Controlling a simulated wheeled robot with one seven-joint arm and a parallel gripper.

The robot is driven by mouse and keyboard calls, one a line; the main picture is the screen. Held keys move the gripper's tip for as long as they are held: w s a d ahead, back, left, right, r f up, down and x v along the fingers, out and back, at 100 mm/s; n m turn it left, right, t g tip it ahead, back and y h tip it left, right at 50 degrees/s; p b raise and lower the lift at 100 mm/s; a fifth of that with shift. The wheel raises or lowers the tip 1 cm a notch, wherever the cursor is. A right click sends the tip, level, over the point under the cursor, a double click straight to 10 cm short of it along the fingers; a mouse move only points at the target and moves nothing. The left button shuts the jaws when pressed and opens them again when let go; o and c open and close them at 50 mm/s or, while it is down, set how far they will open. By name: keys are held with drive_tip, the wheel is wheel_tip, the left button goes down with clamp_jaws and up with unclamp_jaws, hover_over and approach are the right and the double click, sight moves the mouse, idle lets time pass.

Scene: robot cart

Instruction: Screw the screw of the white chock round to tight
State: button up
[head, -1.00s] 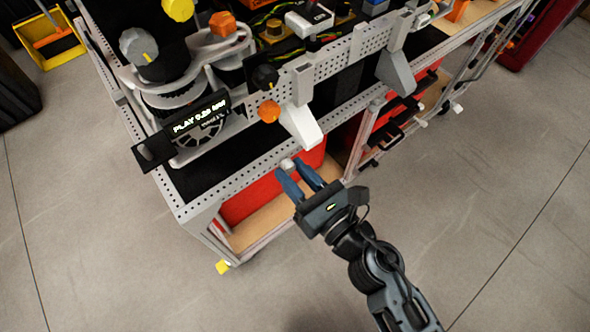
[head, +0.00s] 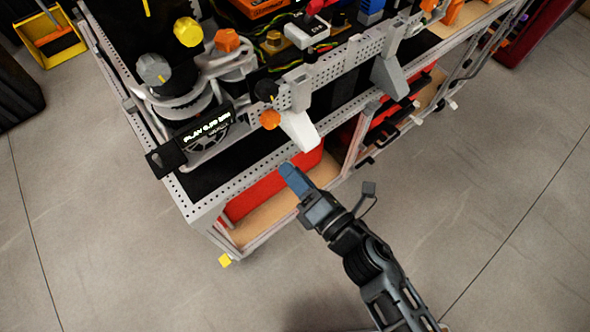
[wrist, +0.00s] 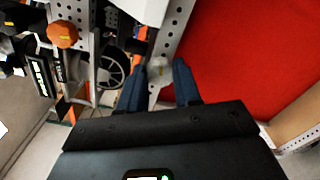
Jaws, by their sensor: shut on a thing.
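The white chock (head: 301,131) hangs as a sloping pale block on the cart's front edge. It also shows at the top of the wrist view (wrist: 145,9). Its screw, a small pale knob (wrist: 158,70), sits between the blue fingertips of my gripper (wrist: 159,86) in the wrist view. My gripper (head: 296,180) is shut on this knob. In the head view one blue finger covers the other, and the knob is hidden. How tight the screw is cannot be told.
An orange knob (head: 270,119) sits left of the chock. A black display box (head: 190,139) juts out at the cart's left end. A red bin (head: 265,193) lies on the shelf below. The floor in front is clear.

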drive_tip(key=m+p, duration=0.2)
drive_tip(key=m, duration=0.4)
drive_tip(key=m+p, duration=0.3)
drive_tip(key=m, duration=0.3)
drive_tip(key=m+p, duration=0.2)
drive_tip(key=m, duration=0.4)
drive_tip(key=shift+f+p, duration=0.25)
drive_tip(key=shift+p, duration=0.1)
drive_tip(key=shift+m, duration=0.4)
drive_tip(key=o, duration=1.1)
drive_tip(key=shift+c, duration=0.2)
drive_tip(key=shift+s, duration=0.1)
drive_tip(key=v, duration=0.7)
drive_tip(key=shift+s+d, duration=0.2)
drive_tip(key=shift+s, duration=0.1)
